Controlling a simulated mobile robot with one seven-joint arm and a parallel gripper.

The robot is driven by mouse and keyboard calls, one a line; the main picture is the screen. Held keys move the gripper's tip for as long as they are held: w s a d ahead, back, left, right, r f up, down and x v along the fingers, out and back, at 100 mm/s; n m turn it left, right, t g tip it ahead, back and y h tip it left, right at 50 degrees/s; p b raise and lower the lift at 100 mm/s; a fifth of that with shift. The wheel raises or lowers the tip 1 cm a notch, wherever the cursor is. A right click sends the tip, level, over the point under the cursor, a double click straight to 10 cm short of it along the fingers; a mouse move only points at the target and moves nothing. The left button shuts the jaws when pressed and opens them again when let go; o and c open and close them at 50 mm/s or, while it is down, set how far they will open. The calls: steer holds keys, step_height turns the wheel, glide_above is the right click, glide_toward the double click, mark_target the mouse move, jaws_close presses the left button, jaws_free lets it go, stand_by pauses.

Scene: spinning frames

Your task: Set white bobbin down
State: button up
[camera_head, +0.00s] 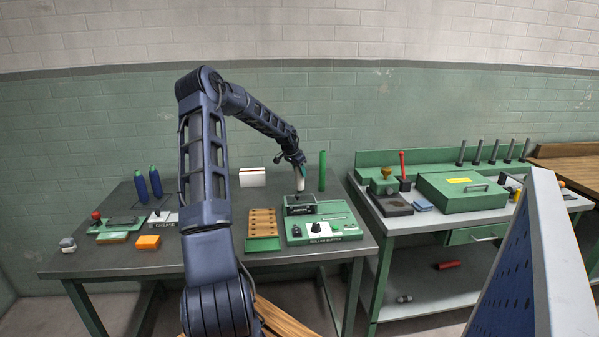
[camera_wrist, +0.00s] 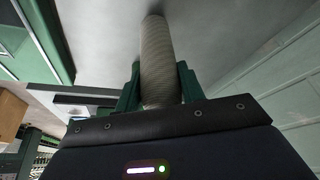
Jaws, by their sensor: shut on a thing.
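The white bobbin (camera_head: 300,184) is a small pale upright cylinder in the head view, held below the end of my arm. In the wrist view the bobbin (camera_wrist: 160,62) looks like a ribbed, greyish tube between two green fingers. My gripper (camera_wrist: 160,85) is shut on it. In the head view my gripper (camera_head: 298,164) is over the back part of the left table, just above a green and black device (camera_head: 300,205). I cannot tell whether the bobbin's lower end touches the device.
A green control panel (camera_head: 322,229) with a dial lies in front of the device. A wooden-topped rack (camera_head: 263,222) is to its left, and a green post (camera_head: 322,171) to its right. Blue bottles (camera_head: 148,184) stand further left. A green case (camera_head: 462,191) is on the right table.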

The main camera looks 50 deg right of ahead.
steer(key=o, duration=1)
steer(key=shift+f, duration=0.1)
steer(key=shift+o, duration=0.2)
steer(key=v, duration=1.2)
steer(key=w+a+r+n+t+y, duration=0.1)
steer(key=w+a+r+n+t, duration=0.2)
steer(key=a, duration=1.1)
steer(key=w+a+r+n+y, duration=0.2)
steer(key=a+r+n, duration=0.25)
steer(key=a, duration=0.95)
steer(key=w+a+r+n+t+y, duration=0.1)
steer(key=w+a+r+n+t, duration=0.3)
steer(key=a, duration=1)
steer(key=s+a+r+n+g, duration=0.15)
steer(key=s+a, duration=0.25)
steer(key=a, duration=0.4)
steer(key=s+a+r+n, duration=0.1)
steer(key=s+a+n, duration=0.1)
steer(key=s+a, duration=0.45)
steer(key=s+a+f+n, duration=0.2)
steer(key=s+a+n, duration=0.3)
steer(key=s+a, duration=0.5)
steer(key=a, duration=0.3)
steer(key=shift+s+a+f+n, duration=0.2)
steer(key=shift+a+f+n, duration=0.05)
steer(key=shift+a+n, duration=0.1)
